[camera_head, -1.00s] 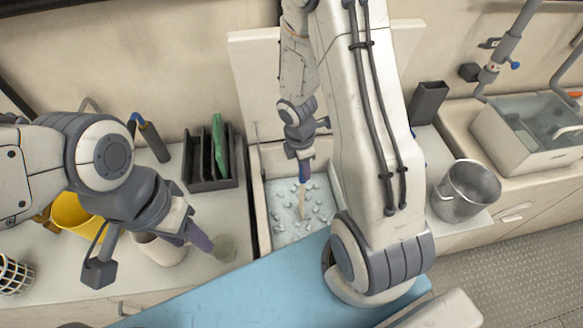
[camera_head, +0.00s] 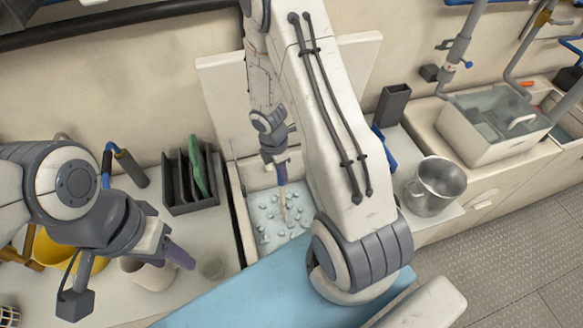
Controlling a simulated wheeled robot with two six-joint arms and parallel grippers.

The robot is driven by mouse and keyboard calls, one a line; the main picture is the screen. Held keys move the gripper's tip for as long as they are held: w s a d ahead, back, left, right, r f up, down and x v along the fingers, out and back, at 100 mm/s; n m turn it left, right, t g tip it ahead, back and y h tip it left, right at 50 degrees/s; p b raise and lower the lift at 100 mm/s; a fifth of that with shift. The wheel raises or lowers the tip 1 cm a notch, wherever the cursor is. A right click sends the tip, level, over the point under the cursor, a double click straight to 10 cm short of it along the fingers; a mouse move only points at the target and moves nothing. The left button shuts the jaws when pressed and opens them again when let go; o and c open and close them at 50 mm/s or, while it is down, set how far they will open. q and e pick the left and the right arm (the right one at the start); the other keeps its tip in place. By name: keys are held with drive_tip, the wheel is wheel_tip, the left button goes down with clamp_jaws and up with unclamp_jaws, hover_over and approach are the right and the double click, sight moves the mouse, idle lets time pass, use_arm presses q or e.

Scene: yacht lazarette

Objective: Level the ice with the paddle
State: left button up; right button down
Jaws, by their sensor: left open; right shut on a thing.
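The ice (camera_head: 270,226) lies as scattered pale lumps in an open, white-walled bin sunk in the counter. My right gripper (camera_head: 281,172) points down over the bin and is shut on the paddle (camera_head: 284,203), a thin, light wooden piece. The paddle's lower end reaches down among the ice lumps; whether it touches the bottom I cannot tell. My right arm hides the bin's right side.
A dark rack (camera_head: 190,205) with a green board (camera_head: 198,165) stands left of the bin. A yellow bucket (camera_head: 60,255) is at far left. A blue surface (camera_head: 240,290) lies in front.

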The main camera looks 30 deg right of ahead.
drive_tip(key=w+a+p, duration=0.2)
drive_tip(key=a, duration=0.6)
wheel_tip(320, 180, up, 30)
drive_tip(key=p, duration=2.6)
drive_tip(key=shift+w, duration=0.15)
